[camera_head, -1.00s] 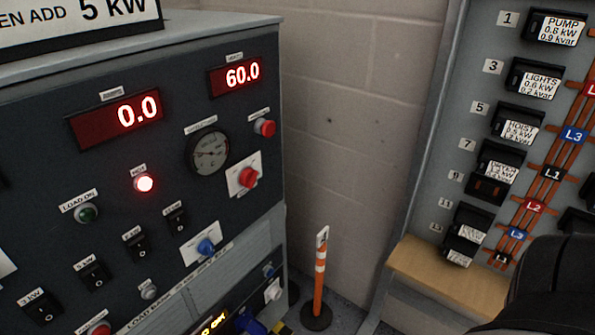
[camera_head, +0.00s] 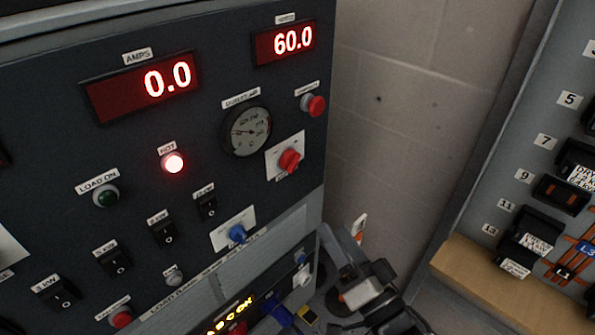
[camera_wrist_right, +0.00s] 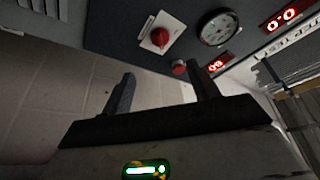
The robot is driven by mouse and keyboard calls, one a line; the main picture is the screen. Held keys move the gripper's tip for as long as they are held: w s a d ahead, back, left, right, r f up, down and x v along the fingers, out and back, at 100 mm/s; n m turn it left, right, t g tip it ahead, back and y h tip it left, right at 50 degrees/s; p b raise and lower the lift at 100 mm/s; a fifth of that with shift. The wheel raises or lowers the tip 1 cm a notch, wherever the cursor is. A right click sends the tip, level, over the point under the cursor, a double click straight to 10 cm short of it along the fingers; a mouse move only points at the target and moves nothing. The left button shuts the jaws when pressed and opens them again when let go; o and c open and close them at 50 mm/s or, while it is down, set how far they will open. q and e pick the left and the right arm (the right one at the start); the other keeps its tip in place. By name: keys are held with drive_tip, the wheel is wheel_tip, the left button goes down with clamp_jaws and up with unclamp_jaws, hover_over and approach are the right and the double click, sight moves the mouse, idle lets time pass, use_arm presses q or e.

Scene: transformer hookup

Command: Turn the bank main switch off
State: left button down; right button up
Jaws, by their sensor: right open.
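A red rotary switch (camera_head: 289,160) sits on a white plate at the right side of the dark panel, below a red push button. Its label is too small to read, so I cannot confirm that it is the bank main switch. The red knob also shows in the right wrist view (camera_wrist_right: 159,37), beyond my fingers. My right gripper (camera_head: 345,285) is open and empty, below and right of this switch, apart from the panel. Its two fingers (camera_wrist_right: 162,88) stand wide apart in the wrist view. My left gripper is not in view.
A round gauge (camera_head: 246,130), a lit red HOT lamp (camera_head: 173,162), black rocker switches (camera_head: 163,234) and a blue knob (camera_head: 237,233) share the panel. A breaker board (camera_head: 570,130) with a wooden ledge (camera_head: 480,280) stands at right. A bare block wall (camera_head: 400,130) lies between.

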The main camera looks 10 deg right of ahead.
sight(295, 167)
drive_tip(key=p+x, duration=0.1)
drive_tip(key=x, duration=1.4)
drive_tip(key=shift+w+a+r, duration=0.1)
drive_tip(key=shift+w, duration=0.1)
drive_tip(key=c, duration=1)
